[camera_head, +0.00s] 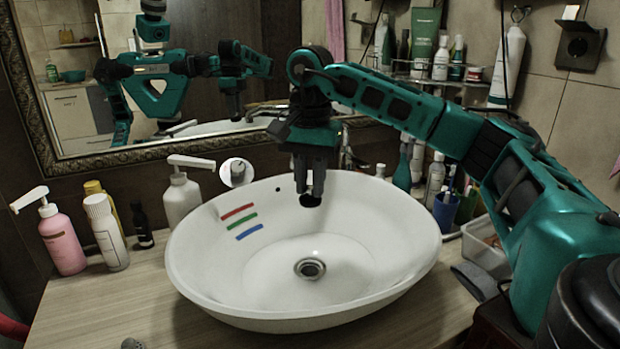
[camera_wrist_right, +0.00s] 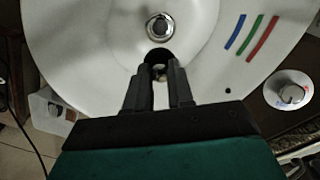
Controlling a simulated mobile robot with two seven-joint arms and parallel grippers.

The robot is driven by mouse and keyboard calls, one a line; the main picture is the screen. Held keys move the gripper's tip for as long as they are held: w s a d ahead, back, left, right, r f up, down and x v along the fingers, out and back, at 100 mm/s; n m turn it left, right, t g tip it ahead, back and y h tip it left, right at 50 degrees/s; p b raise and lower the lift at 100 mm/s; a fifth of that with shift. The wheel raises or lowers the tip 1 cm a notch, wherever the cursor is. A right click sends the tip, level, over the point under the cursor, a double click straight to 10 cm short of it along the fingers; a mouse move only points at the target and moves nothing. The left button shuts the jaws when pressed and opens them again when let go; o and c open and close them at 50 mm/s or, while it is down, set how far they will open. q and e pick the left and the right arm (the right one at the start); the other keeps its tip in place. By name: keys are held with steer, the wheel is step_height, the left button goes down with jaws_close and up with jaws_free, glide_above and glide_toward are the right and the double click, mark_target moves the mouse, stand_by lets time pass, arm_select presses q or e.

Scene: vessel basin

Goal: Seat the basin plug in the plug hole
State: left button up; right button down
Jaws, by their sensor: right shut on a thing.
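The white basin (camera_head: 200,262) stands on the counter, and its plug hole (camera_head: 310,268) is a metal ring with a dark centre at the bottom. The plug hole also shows in the right wrist view (camera_wrist_right: 159,27). My right gripper (camera_head: 310,190) points down over the back part of the basin, shut on the dark round plug (camera_head: 310,201). The plug is held above the basin, behind the plug hole and apart from it. In the right wrist view the plug (camera_wrist_right: 158,56) shows partly between the fingertips (camera_wrist_right: 160,72). My left gripper is not seen directly.
A white pump bottle (camera_head: 181,200), a pink pump bottle (camera_head: 62,240) and other bottles stand left of the basin. Bottles and a blue cup (camera_head: 445,210) stand at its right. A mirror (camera_head: 200,90) reflects me. The basin's interior is clear, with coloured stripes (camera_head: 241,221) on its wall.

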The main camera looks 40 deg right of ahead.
mark_target(310, 197)
step_height(310, 197, down, 5)
steer(key=b, duration=0.3)
steer(key=shift+r+b, duration=0.1)
steer(key=shift+b, duration=0.25)
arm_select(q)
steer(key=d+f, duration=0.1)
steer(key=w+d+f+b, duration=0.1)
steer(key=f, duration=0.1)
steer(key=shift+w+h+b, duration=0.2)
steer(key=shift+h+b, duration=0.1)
arm_select(e)
steer(key=shift+f, duration=0.8)
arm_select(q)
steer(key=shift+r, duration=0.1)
arm_select(e)
steer(key=c, duration=1)
jaws_free()
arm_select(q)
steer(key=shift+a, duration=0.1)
arm_select(e)
steer(key=shift+o, duration=0.5)
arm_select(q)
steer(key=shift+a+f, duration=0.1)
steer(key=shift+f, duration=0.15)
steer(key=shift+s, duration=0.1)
